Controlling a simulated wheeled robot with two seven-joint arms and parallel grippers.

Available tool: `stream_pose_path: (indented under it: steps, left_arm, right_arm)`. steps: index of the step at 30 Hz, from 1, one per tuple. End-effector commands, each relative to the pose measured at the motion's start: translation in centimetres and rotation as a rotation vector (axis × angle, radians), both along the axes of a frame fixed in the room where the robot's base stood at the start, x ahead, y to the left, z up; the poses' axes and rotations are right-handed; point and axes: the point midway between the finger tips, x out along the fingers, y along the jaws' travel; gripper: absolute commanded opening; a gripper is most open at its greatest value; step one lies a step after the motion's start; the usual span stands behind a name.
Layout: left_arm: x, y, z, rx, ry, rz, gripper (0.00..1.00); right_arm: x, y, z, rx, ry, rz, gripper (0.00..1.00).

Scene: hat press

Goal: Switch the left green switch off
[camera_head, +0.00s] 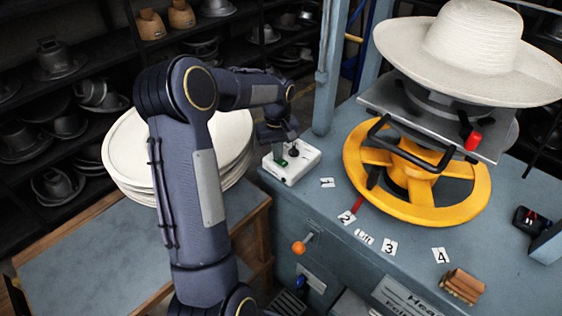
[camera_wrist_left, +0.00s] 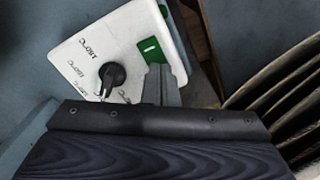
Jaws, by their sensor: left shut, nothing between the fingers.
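A white switch box (camera_head: 306,163) sits on the left corner of the blue bench. In the left wrist view the box (camera_wrist_left: 92,48) carries a green switch (camera_wrist_left: 150,48) with a white mark and a black knob (camera_wrist_left: 112,75). A second green piece (camera_wrist_left: 163,9) shows at the top edge of that view. In the head view the green switch (camera_head: 281,162) is partly covered by my left gripper (camera_head: 279,153). The left gripper is shut and empty, its fingertips (camera_wrist_left: 158,70) right at the green switch. I cannot tell whether they touch it. My right gripper is not in view.
A stack of pale hat blanks (camera_head: 122,152) stands close left of the box. The hat press with a yellow handwheel (camera_head: 465,205) and a cream hat (camera_head: 470,35) stands to the right. A blue post (camera_head: 330,70) rises behind the box.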

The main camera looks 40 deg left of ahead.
Motion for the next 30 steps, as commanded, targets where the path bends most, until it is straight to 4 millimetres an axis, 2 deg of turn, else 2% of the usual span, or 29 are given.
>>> stream_pose_path:
  steps: [8,30]
  left_arm:
    - [0.0,-0.1,0.4,-0.001,0.002,-0.001,0.0]
    - [0.0,0.0,6.4,0.0,0.0,0.0,0.0]
  right_arm:
    - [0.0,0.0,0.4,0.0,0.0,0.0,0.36]
    - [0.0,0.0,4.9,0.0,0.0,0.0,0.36]
